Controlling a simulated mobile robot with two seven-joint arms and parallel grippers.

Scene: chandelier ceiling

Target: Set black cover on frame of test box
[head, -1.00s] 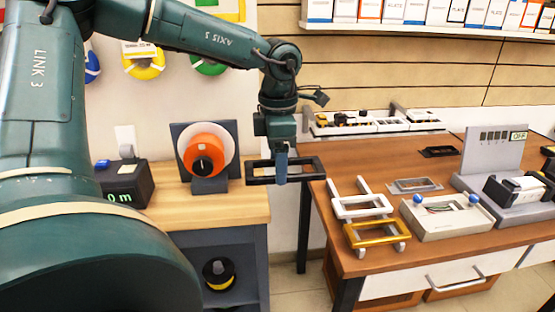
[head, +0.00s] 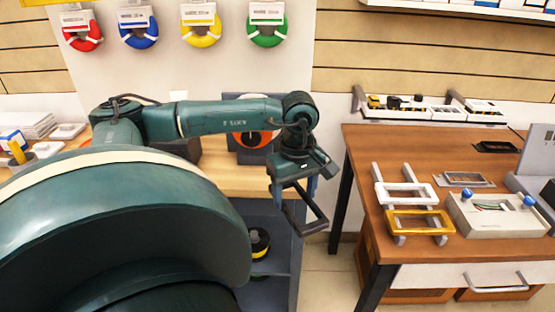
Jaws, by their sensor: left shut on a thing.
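My left gripper (head: 292,190) points down and is shut on a black rectangular cover (head: 310,225), an open frame shape. The cover hangs tilted over the gap between the two tables, left of the right table's edge. The test box (head: 490,215) is a low pale box with two blue knobs and an opening showing coloured wires. It sits on the right table, well to the right of the cover. My right gripper is not in view.
On the wooden table (head: 372,147), a rack holds a white frame (head: 431,194) and a yellow frame (head: 444,225) left of the test box. A grey frame (head: 447,179) and a black plate (head: 497,147) lie behind. A spool (head: 259,242) sits on the left table's lower shelf.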

